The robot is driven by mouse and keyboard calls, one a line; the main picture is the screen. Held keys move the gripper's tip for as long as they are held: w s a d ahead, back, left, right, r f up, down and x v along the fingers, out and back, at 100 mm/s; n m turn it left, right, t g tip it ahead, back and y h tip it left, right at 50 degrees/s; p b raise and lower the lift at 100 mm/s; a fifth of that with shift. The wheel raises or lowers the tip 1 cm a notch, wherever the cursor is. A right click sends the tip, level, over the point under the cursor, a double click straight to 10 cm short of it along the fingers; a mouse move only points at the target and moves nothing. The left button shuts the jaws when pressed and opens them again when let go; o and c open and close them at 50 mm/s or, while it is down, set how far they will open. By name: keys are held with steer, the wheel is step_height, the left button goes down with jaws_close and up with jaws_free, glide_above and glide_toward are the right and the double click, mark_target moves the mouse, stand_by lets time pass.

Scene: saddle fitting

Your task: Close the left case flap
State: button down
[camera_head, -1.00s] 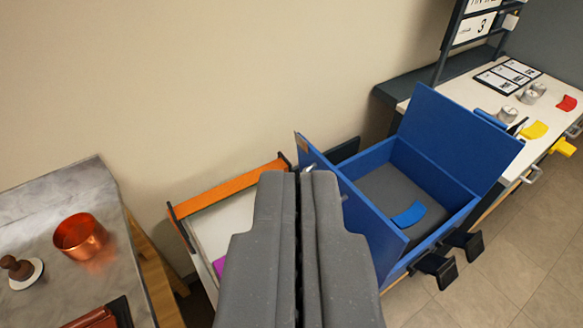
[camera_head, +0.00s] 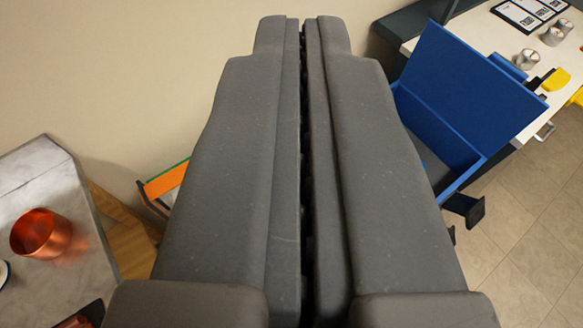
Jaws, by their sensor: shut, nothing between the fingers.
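The blue case (camera_head: 470,172) stands right of the middle, partly hidden behind my gripper. Its right flap (camera_head: 468,85) stands open, tilted up and outward. The left flap is hidden behind my gripper, so I cannot tell its angle or whether the gripper touches it. My gripper (camera_head: 303,20) is shut and empty, pointing up the picture and filling its middle. A strip of the case's grey inside (camera_head: 432,165) shows beside the right finger.
An orange-edged tray (camera_head: 168,180) shows left of my gripper. A grey counter (camera_head: 60,255) with a copper pot (camera_head: 42,234) is at the left. A white worktop (camera_head: 480,40) with metal cups and a yellow piece (camera_head: 555,80) is at the upper right. Floor is clear at lower right.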

steer(key=w+a+f+n+g+h+b, duration=0.1)
steer(key=w+f+g+h, duration=0.25)
steer(key=f, duration=0.85)
steer(key=w+a+f+n+g+h, duration=0.15)
steer(key=w+f, duration=0.35)
steer(key=f, duration=0.6)
steer(key=w+f+g+h+b, duration=0.1)
steer(key=w+f+g+h, duration=0.25)
steer(key=f, duration=0.85)
steer(key=w+a+f+n+t+h+b, duration=0.1)
steer(key=w+a+f+n+t+h, duration=0.2)
steer(key=f, duration=0.4)
steer(key=w+a+f+n+t+h, duration=0.1)
steer(key=a+f+n+h, duration=0.1)
steer(key=a+f, duration=0.45)
steer(key=b+x, duration=0.3)
steer(key=x, duration=1.1)
steer(key=shift+s+d+f, duration=0.2)
steer(key=shift+d+f, duration=0.15)
steer(key=shift+d, duration=0.05)
steer(key=shift+g, duration=0.25)
